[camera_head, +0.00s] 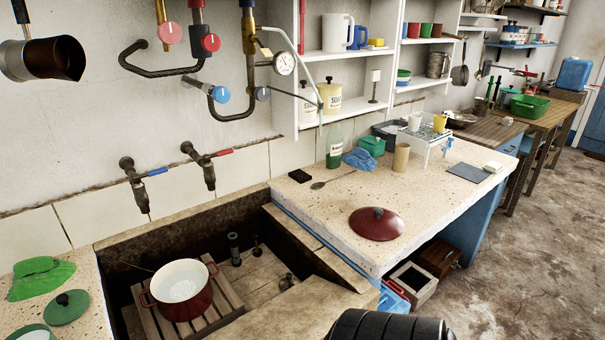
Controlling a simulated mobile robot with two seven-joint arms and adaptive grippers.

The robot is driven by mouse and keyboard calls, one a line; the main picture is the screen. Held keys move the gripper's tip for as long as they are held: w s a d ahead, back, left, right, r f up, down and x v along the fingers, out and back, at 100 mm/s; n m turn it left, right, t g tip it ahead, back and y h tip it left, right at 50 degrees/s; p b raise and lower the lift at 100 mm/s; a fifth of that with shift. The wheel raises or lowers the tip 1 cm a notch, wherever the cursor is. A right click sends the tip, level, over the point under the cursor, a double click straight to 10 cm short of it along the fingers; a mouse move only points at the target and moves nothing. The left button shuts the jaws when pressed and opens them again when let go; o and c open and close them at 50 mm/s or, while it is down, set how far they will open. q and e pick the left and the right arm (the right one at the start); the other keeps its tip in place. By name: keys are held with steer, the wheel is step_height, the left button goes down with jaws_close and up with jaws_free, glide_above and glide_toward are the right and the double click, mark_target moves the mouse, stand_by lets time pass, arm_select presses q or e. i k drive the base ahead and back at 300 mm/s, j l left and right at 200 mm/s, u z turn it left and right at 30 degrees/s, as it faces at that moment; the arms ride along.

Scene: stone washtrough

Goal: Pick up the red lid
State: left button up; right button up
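The red lid (366,229), round and domed with a dark knob, lies on the speckled stone counter (330,205) right of the sunken trough. It is near the counter's front edge, with nothing on it. A red pot (183,303) with a white inside stands open on a wooden slat rack in the trough. A black ridged part at the bottom edge looks like part of my own body.
A spoon (320,185), a blue cloth (359,159), a beaker (401,157) and a white rack (425,139) stand behind the lid. A green lid (66,312) lies on the left counter. Taps (205,165) overhang the trough. Counter around the red lid is clear.

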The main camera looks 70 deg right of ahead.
mark_target(372, 223)
steer(key=z, duration=2.65)
steer(key=u, duration=1.45)
steer(key=k+l+u, duration=0.1)
steer(key=l+u, duration=0.15)
steer(key=l, duration=0.75)
